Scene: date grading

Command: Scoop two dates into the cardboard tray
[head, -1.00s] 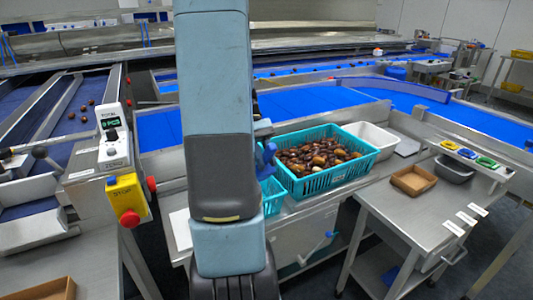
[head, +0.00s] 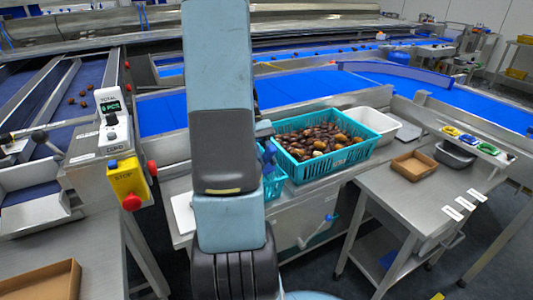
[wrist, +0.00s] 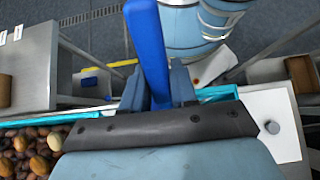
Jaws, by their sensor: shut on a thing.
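My gripper (wrist: 158,88) is shut on a blue bar-shaped thing (wrist: 147,40), which looks like a scoop handle; its far end is not clear. In the head view my arm hides most of the gripper, with a bit of blue (head: 268,158) showing beside the teal baskets. Brown and yellowish dates (head: 318,141) fill the larger teal basket (head: 325,167); they also show at the lower left of the wrist view (wrist: 30,150). An empty-looking cardboard tray (head: 414,165) sits on the right steel table. Another cardboard tray (head: 42,283) is at the lower left.
A smaller teal basket (head: 274,183) is beside the larger one, partly behind my arm. A white tub (head: 373,124) and a grey bin (head: 454,156) stand to the right. A yellow stop box (head: 128,180) is at left. The right table's front is mostly clear.

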